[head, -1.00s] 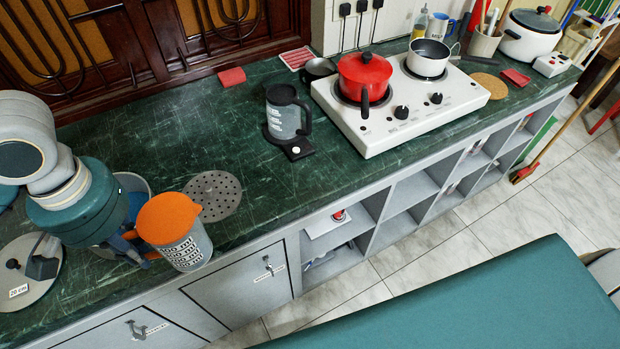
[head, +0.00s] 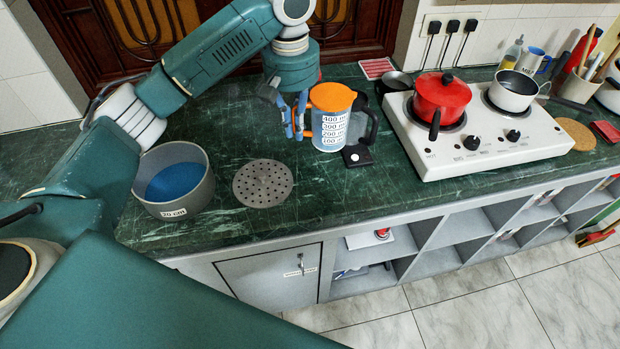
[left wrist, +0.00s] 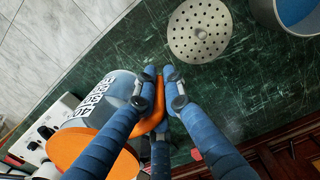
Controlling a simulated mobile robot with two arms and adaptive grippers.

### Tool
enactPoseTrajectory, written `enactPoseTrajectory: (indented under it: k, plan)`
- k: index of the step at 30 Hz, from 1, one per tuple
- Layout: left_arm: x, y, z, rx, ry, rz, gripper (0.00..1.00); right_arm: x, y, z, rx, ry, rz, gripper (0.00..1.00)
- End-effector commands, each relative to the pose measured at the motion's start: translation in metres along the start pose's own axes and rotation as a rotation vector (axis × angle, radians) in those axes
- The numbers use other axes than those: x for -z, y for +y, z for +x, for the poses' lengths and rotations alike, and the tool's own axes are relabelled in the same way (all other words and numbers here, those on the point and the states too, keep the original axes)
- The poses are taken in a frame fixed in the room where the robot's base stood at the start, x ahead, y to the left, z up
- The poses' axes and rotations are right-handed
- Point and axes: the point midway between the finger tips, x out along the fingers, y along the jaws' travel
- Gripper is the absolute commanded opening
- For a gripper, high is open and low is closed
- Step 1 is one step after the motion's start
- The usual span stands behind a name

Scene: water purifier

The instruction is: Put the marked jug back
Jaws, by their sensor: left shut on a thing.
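The marked jug (head: 330,128) has an orange lid, an orange handle and printed measure marks from 100 to 400. It is upright on the right of my left gripper (head: 298,128), in front of the kettle. My left gripper is shut on its handle; the left wrist view shows the blue fingers (left wrist: 160,90) around the orange handle (left wrist: 150,126), with the jug body (left wrist: 112,98) beyond. I cannot tell whether the jug's bottom touches the counter. My right gripper is not in view.
A kettle (head: 369,122), mostly hidden by the jug, stands on a black base (head: 357,156). The white stove (head: 470,145) with a red pot (head: 441,97) is to the right. A perforated disc (head: 263,183) and a grey pot (head: 190,207) lie left. Green counter between is clear.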

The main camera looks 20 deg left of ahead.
Motion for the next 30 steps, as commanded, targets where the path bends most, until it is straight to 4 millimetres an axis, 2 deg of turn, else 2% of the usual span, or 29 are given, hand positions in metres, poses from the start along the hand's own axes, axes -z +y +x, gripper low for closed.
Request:
enactPoseTrajectory:
  k: [6,12,15,20,27,30]
  plan:
    - [-0.001,-0.002,0.058,0.001,-0.003,0.000,0.00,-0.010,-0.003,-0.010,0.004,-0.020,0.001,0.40]
    - [0.000,-0.001,0.105,-0.001,-0.001,0.001,0.00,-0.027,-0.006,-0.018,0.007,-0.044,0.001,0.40]
    - [0.001,-0.001,0.119,-0.001,0.000,0.001,0.00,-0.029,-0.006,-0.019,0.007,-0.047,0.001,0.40]
    - [0.001,-0.001,0.131,-0.002,0.001,0.002,0.00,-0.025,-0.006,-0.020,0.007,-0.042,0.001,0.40]
    - [0.002,-0.002,0.164,-0.002,0.001,0.001,0.00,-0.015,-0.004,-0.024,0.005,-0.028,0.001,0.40]
    - [0.002,-0.001,0.170,-0.003,0.002,0.002,0.00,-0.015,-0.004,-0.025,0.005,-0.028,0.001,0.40]
